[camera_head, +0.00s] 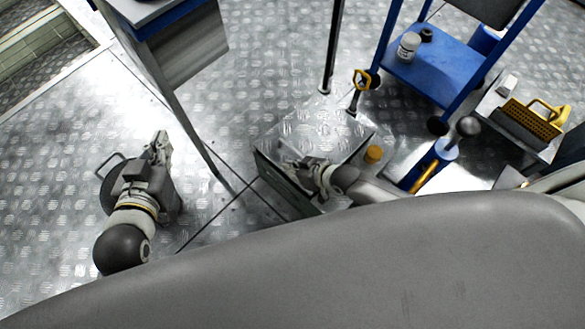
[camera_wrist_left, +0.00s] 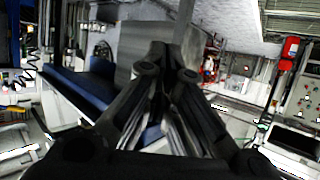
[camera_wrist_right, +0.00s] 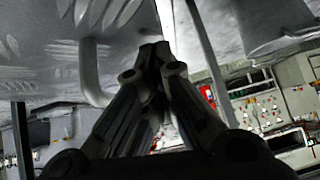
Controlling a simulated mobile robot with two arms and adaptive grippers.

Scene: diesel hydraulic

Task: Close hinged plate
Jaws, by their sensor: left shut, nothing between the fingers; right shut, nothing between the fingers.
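A metal tread-patterned plate (camera_head: 318,128) lies over a grey box (camera_head: 277,184) at the middle of the head view. I cannot tell its exact hinge angle. My right gripper (camera_head: 290,162) is shut and empty, over the near left part of the plate in that view. In the right wrist view, a tread-patterned surface (camera_wrist_right: 40,50) with a bent grey bar (camera_wrist_right: 92,75) is left of the shut right fingertips (camera_wrist_right: 155,50); contact is unclear. My left gripper (camera_head: 160,145) is shut and empty, over the floor left of the box; its fingertips show in the left wrist view (camera_wrist_left: 168,50).
A blue stand (camera_head: 440,65) with a white jar (camera_head: 408,46) is at the upper right. A yellow cap (camera_head: 374,153) is right of the box. A dark pole (camera_head: 333,45) rises behind the box. A cabinet (camera_head: 170,40) is at upper left.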

